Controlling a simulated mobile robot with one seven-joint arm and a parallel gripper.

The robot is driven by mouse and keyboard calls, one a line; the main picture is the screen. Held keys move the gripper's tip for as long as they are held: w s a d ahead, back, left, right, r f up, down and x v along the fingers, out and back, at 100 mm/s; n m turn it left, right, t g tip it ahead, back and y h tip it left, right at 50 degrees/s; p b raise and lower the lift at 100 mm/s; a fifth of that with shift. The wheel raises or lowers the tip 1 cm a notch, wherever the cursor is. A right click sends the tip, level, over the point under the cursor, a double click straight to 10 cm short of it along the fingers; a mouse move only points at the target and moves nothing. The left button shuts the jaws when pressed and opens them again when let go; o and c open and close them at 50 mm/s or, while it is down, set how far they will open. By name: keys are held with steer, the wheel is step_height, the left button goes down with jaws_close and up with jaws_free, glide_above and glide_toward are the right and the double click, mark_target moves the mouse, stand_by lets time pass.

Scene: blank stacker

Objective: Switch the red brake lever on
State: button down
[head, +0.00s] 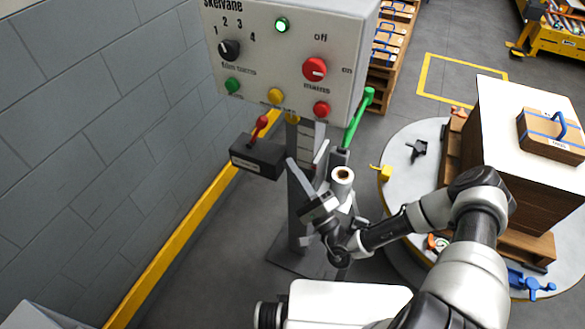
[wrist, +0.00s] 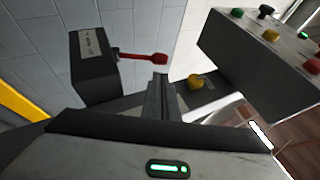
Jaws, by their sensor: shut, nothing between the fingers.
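The red brake lever (head: 261,124) sticks up from a dark box (head: 257,157) left of the post, below the control panel. In the wrist view the red lever (wrist: 146,57) points right from its dark box (wrist: 92,66), with the knob at its right end. My gripper (head: 292,163) is shut and empty, its fingers pointing up and left, just right of the box. In the wrist view my gripper's fingertips (wrist: 160,76) show just below the lever's knob. I cannot tell whether they touch it.
The grey control panel (head: 290,45) with dials and buttons hangs above. A green lever (head: 357,122) stands right of the post. A grey wall and yellow rail (head: 165,248) run along the left. A round pallet turntable (head: 405,140) with a wrapped load is on the right.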

mark_target(258, 132)
steer(key=b+x, duration=0.1)
steer(key=x, duration=0.9)
steer(key=shift+w+a+r, duration=0.2)
steer(key=shift+a, duration=0.05)
